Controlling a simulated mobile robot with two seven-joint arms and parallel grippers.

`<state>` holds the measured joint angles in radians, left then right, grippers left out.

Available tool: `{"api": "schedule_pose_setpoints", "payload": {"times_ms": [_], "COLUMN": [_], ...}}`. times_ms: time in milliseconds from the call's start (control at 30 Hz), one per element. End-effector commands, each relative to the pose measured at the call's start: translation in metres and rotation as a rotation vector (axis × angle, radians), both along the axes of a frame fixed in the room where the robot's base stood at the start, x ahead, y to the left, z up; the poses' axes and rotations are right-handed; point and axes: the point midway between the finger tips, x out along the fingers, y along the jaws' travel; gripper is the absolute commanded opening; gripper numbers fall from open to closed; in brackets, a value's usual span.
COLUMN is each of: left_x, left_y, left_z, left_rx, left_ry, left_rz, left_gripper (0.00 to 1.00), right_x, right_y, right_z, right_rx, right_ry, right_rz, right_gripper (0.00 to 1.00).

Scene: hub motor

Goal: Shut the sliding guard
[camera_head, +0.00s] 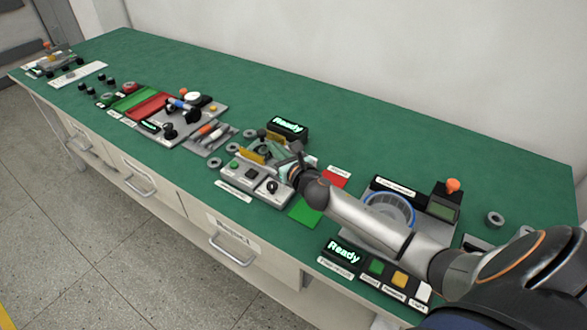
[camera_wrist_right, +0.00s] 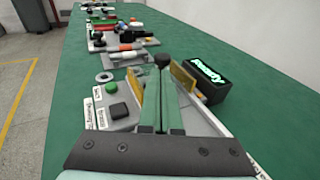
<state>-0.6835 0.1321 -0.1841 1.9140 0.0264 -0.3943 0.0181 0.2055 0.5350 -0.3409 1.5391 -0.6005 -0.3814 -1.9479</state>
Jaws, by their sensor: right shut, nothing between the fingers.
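The station with the guard is a grey box (camera_head: 240,180) with a green and a black button and a black knob on its front. Two yellow upright plates, a near one (camera_head: 252,157) and a far one (camera_head: 276,137), stand on it; they also show in the right wrist view (camera_wrist_right: 151,98). A black round knob (camera_wrist_right: 162,60) shows beyond my fingers. My right gripper (camera_head: 282,152) is shut and empty, low over the right part of this station, its fingers pointing between the plates. I cannot clearly tell the guard's panel or its position; my gripper hides part of it.
A black "Ready" display (camera_head: 288,127) stands close behind the station. A red pad (camera_head: 336,177) and a green pad (camera_head: 304,212) lie to its right. The green bench (camera_head: 400,130) is clear behind.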

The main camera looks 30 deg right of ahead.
Motion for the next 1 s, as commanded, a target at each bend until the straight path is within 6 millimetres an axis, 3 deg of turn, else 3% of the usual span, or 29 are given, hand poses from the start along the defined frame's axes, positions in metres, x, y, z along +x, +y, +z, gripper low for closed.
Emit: {"api": "schedule_pose_setpoints", "payload": {"times_ms": [200,433,633,1000], "left_x": [0.000,0.002,0.002,0.005], "left_y": [0.000,0.000,0.000,0.000], "left_z": [0.003,0.003,0.003,0.005], "left_rx": [0.000,-0.001,-0.001,-0.001], "left_ry": [0.000,-0.004,-0.005,-0.011], "left_rz": [0.000,0.000,0.000,0.001], "left_gripper": [0.50,0.50,0.50,0.50], "right_x": [-0.043,-0.076,-0.087,-0.088], "right_y": [0.003,0.006,0.006,0.007], "right_z": [0.005,0.009,0.012,0.012], "right_rx": [-0.003,-0.001,0.000,0.000], "right_ry": [0.003,0.003,0.002,0.002], "right_rz": [0.001,0.000,-0.001,-0.001], "right_gripper": [0.00,0.00,0.00,0.00]}}
